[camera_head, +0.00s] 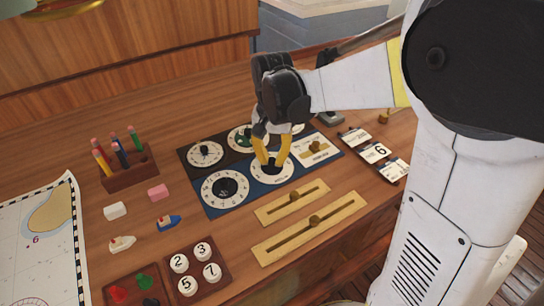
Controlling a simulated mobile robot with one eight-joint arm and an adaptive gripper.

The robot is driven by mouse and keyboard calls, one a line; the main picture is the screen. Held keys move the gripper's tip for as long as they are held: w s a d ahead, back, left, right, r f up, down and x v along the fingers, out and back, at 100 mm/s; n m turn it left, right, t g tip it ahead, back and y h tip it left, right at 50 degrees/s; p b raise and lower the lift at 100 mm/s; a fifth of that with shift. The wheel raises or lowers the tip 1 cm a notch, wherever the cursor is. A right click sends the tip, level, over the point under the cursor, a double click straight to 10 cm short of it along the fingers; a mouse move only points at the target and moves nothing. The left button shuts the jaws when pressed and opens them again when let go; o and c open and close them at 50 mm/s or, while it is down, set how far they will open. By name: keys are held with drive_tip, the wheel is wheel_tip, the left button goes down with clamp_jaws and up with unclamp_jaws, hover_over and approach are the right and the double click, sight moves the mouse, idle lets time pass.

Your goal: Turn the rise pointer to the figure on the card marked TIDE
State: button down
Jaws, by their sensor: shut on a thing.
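My gripper (271,161) points down with its yellow fingertips shut on the knob of the white-faced middle dial (285,176) on the blue panel. The fingers hide most of that knob and its pointer, so I cannot read its setting. A larger white dial (207,190) with a black centre is to its left. Three cards lie at the right: an upper one (355,138), a middle one (376,152) showing a 6, and a lower one (393,169). Their headings are too small to read, so I cannot tell which is marked TIDE.
Behind are a black-knobbed dial (205,153), a green-centred dial (238,138) and a partly hidden one. Two brass slider plates (292,201) (310,228) lie in front. Left are a pencil rack (131,175), erasers, small boats, a numbered-disc tray (197,271) and a chart (40,245).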

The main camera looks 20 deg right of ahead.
sight(272, 160)
drive_tip(key=n+p, duration=0.2)
drive_tip(key=n, duration=0.5)
drive_tip(key=shift+r, duration=0.1)
drive_tip(key=n+p, duration=0.1)
drive_tip(key=n, duration=0.5)
drive_tip(key=shift+n, duration=0.7)
drive_tip(key=c, duration=1.3)
unclamp_jaws()
drive_tip(key=shift+o, duration=0.2)
wheel_tip(272, 160, up, 12)
drive_tip(key=shift+s, duration=0.1)
